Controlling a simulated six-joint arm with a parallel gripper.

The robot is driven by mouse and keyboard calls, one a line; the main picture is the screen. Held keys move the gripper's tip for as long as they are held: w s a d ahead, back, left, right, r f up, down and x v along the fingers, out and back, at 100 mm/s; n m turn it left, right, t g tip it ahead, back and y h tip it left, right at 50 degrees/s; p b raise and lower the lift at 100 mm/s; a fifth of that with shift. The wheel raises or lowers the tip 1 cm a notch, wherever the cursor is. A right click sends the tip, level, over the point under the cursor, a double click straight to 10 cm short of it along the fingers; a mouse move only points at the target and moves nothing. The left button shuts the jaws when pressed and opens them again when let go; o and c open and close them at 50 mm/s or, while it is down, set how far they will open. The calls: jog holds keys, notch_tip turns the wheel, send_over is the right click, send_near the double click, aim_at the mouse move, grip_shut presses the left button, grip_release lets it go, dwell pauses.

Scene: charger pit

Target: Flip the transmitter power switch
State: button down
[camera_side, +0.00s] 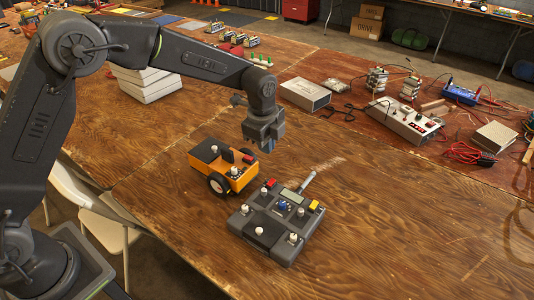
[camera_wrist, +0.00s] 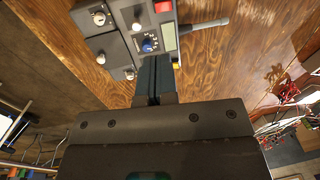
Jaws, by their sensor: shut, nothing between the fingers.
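The transmitter (camera_side: 262,243) is a dark grey box with a stubby antenna (camera_side: 307,180). It lies flat on the wooden table beside an orange cart. Its top has white-capped sticks, a blue knob (camera_side: 284,206), a small display, a red block (camera_side: 269,184) and a yellow block (camera_side: 314,206). I cannot tell which part is the power switch. My gripper (camera_side: 267,147) is shut and empty, pointing down above the table just behind the transmitter. In the wrist view, my gripper's fingers (camera_wrist: 155,60) are together and overlap the transmitter (camera_wrist: 119,40) near its blue knob (camera_wrist: 148,45).
The orange cart (camera_side: 238,183) with black wheels stands close to the transmitter's left. A light control box (camera_side: 404,122), a metal box (camera_side: 305,95) and cables fill the table's back right. The front right of the table is clear. A white chair (camera_side: 105,225) is at the left edge.

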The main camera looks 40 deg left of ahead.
aim_at(273, 180)
jog(key=shift+r, duration=0.15)
jog(key=shift+w+r, duration=0.15)
jog(key=shift+w, duration=0.6)
jog(key=f, duration=0.4)
jog(key=w+f, duration=0.1)
jog(key=f, duration=0.9)
jog(key=shift+w, duration=0.35)
jog(key=shift+f, duration=0.1)
jog(key=shift+f, duration=0.2)
jog(key=shift+s, duration=0.1)
